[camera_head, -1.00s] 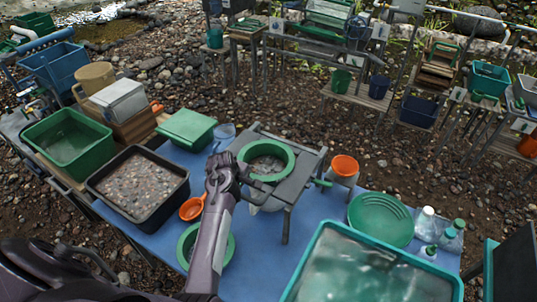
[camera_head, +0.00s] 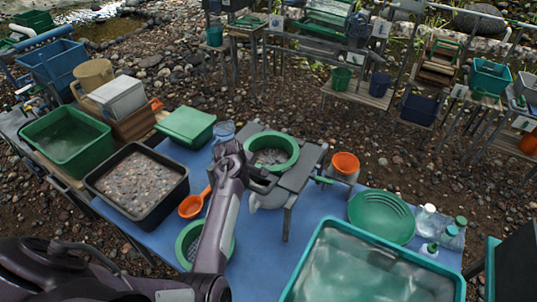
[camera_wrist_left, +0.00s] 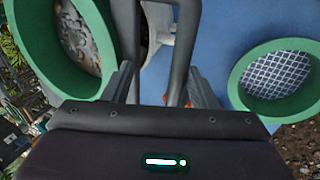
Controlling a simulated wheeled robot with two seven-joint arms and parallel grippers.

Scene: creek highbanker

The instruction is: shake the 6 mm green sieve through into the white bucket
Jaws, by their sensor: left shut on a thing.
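A green-rimmed sieve (camera_head: 271,153) with gravel in it sits on a grey stand (camera_head: 299,176) on the blue table. The left wrist view shows its green rim (camera_wrist_left: 98,22) at the left. My left gripper (camera_head: 262,181) is at the stand's near left side, beside the sieve. It is shut on a dark grey handle (camera_wrist_left: 183,50) of the frame under the sieve. A whitish bucket (camera_head: 268,200) shows partly below the stand; its inside is hidden. The sieve's size mark cannot be read. My right gripper is not in view.
Another green sieve (camera_wrist_left: 278,75) with bare mesh lies on the table, partly behind my arm. An orange scoop (camera_head: 193,206) and a black gravel tub (camera_head: 174,206) are at left. An orange cup (camera_head: 345,163), a green pan (camera_head: 382,218) and a water tub (camera_head: 450,288) are at right.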

